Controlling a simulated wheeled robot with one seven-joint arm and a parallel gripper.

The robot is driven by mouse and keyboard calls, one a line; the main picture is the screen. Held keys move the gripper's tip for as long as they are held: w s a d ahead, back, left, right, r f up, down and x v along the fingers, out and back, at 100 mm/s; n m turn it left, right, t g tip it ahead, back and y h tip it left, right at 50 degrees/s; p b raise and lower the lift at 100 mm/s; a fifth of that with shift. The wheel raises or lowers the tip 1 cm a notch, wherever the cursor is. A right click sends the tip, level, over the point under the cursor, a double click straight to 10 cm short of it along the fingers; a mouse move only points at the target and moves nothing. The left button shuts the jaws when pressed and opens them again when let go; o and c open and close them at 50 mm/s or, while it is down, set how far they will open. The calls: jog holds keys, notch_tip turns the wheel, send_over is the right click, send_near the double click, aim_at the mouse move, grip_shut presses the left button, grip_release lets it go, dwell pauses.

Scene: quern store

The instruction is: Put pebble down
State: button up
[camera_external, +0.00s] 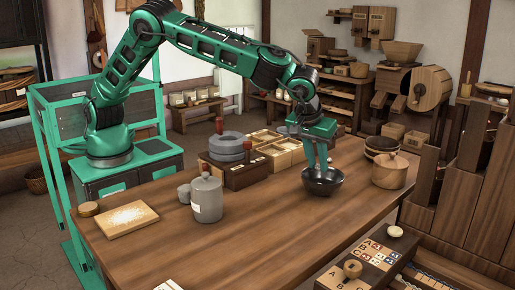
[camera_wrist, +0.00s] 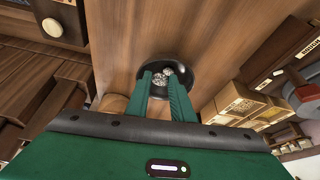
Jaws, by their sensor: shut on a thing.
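My gripper (camera_external: 321,168) points down over a dark round bowl (camera_external: 322,189) on the wooden table, with its fingertips at or just inside the bowl's rim. In the wrist view the two green fingers (camera_wrist: 164,82) are close together on a grey speckled pebble (camera_wrist: 160,79) between their tips. The bowl (camera_wrist: 184,72) lies behind the tips in that view. Another grey speckled patch shows beside the held pebble; I cannot tell whether it is a second pebble in the bowl. In the external view the fingers and bowl wall hide the pebble.
A sectioned wooden tray (camera_external: 283,153) and a grey quern stone (camera_external: 229,146) are to the left. A grey lidded jar (camera_external: 207,200) and a board (camera_external: 127,217) stand farther left. The table's front middle is clear.

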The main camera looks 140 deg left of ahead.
jog(key=s+a+r+m, duration=0.1)
jog(key=s+a+r, duration=0.3)
jog(key=s+a, duration=0.9)
send_near(316, 173)
jog(key=shift+w+f+m, duration=0.3)
jog(key=shift+w+f, duration=0.8)
jog(key=shift+w, duration=0.1)
jog(key=shift+f, duration=2)
jog(key=shift+f, duration=0.3)
jog(key=o, duration=0.7)
jog(key=shift+d, duration=0.1)
jog(key=shift+f, duration=0.1)
jog(key=v, duration=1.2)
jog(key=shift+s+r, duration=0.2)
jog(key=shift+r, duration=0.3)
